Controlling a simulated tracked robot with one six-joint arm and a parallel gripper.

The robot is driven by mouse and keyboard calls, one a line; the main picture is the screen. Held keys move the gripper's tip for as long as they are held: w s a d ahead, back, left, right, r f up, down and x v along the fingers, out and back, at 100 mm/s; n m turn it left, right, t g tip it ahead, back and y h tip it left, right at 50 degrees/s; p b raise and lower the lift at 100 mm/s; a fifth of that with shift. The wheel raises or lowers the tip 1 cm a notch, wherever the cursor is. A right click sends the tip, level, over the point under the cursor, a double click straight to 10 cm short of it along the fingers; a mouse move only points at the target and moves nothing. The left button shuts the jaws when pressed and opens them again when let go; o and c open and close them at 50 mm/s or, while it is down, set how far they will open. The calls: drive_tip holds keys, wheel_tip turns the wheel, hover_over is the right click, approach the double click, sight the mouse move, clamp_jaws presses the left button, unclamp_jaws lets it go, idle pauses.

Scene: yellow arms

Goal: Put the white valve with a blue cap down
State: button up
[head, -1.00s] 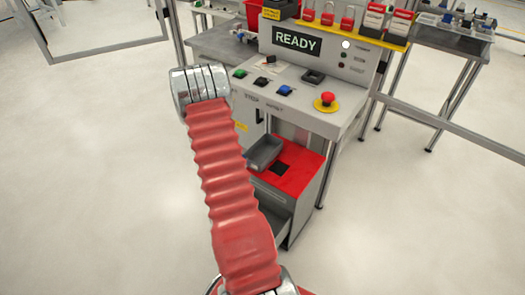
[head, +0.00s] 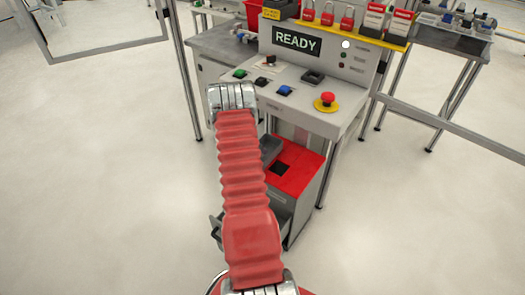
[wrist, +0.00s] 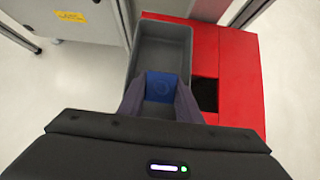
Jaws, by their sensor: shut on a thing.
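The blue cap of the valve (wrist: 160,82) shows between the fingers of my gripper (wrist: 160,102) in the wrist view. My gripper is shut on it. The valve's white body is hidden. In the wrist view the held valve appears over the near part of a grey open bin (wrist: 161,48); I cannot tell its height above it. The bin stands on the red cabinet top (wrist: 235,75). In the head view my red-sleeved arm hides most of the bin (head: 270,148) and the valve.
A dark square opening (wrist: 204,93) lies in the red top, right of the bin. A grey console with a READY display (head: 297,41) and a red emergency button (head: 327,99) stands behind the cabinet. Pale floor is clear on the left.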

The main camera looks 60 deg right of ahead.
drive_tip(key=shift+d+f, duration=0.2)
drive_tip(key=shift+f, duration=0.3)
drive_tip(key=shift+d+f, duration=0.15)
drive_tip(key=shift+f, duration=0.35)
drive_tip(key=shift+s+y, duration=0.15)
drive_tip(key=shift+y, duration=0.25)
drive_tip(key=shift+d+r+y, duration=0.15)
drive_tip(key=shift+d+y, duration=0.45)
drive_tip(key=shift+y, duration=0.4)
drive_tip(key=shift+d+y, duration=0.1)
drive_tip(key=shift+y, duration=0.2)
drive_tip(key=shift+f+t, duration=0.3)
drive_tip(key=shift+f, duration=0.5)
drive_tip(key=shift+f, duration=0.1)
drive_tip(key=o, duration=1.2)
